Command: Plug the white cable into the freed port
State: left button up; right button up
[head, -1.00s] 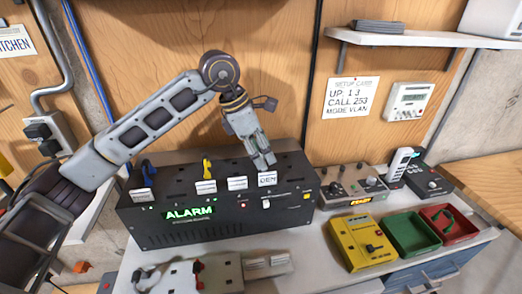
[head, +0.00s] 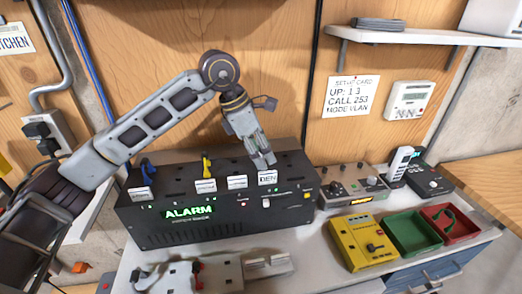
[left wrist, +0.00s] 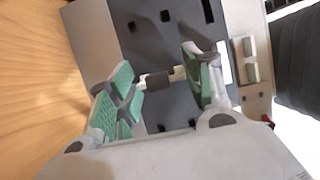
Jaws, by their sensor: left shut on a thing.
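The black switchboard box (head: 215,222) stands on the bench with a green ALARM display (head: 188,211). Its top has dark ports and white labels, the rightmost reading DEN (head: 268,177). A blue plug (head: 147,168) and a yellow plug (head: 207,166) stand in the top. My left gripper (head: 265,158) points down at the top just behind the DEN label. In the left wrist view, the left gripper (left wrist: 165,88) is shut on a small dark plug with a pale end (left wrist: 158,82). The white cable is not clearly visible, and I cannot tell whether this plug is seated.
A grey knobbed unit (head: 352,190), a yellow box (head: 361,242), a green tray (head: 416,250) and a red tray (head: 461,214) stand to the right. A setup card (head: 351,97) hangs on the wall. A grey-white device (head: 255,266) lies in front.

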pick_arm(q)
jog(key=o, duration=1)
jog(key=shift+c, duration=0.2)
jog(key=shift+o, duration=0.4)
jog(key=o, duration=0.3)
jog(key=shift+r, duration=0.1)
jog(key=shift+r+p, duration=1.85)
jog(key=shift+r, duration=1.8)
jog(key=shift+s, duration=0.1)
